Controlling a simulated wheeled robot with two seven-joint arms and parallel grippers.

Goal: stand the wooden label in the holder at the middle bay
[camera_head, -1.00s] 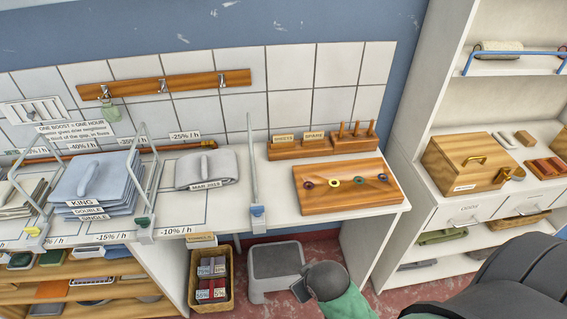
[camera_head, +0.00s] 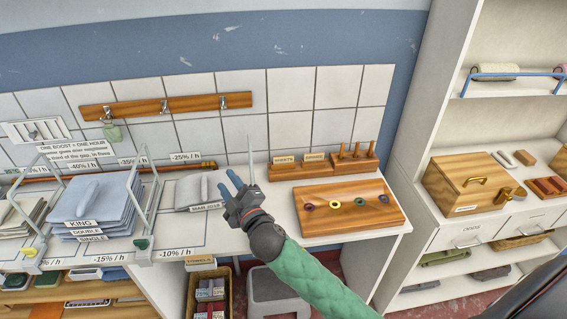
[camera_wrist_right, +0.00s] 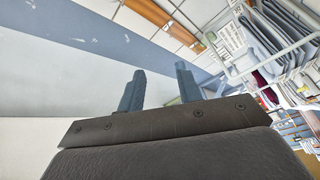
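Two small wooden labels, one seemingly reading SHEETS (camera_head: 284,159) and one SPARE (camera_head: 313,157), stand on a wooden block (camera_head: 290,171) at the back of the counter. Another wooden label (camera_head: 200,260) sits at the counter's front edge above a basket. I cannot tell which is the task's label, nor make out an empty holder. The middle bay appears to hold a grey folded cloth (camera_head: 196,188). My right gripper (camera_head: 231,181) is open and empty, in front of this cloth's right end. Its spread fingers show in the right wrist view (camera_wrist_right: 158,88). My left gripper is out of view.
Wire dividers (camera_head: 147,200) stand between the bays. Blue-grey linen (camera_head: 100,200) is stacked at left. A wooden board with coloured rings (camera_head: 350,220) lies right of my gripper, below upright pegs (camera_head: 357,150). A wooden box (camera_head: 465,180) stands on the right-hand shelf.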

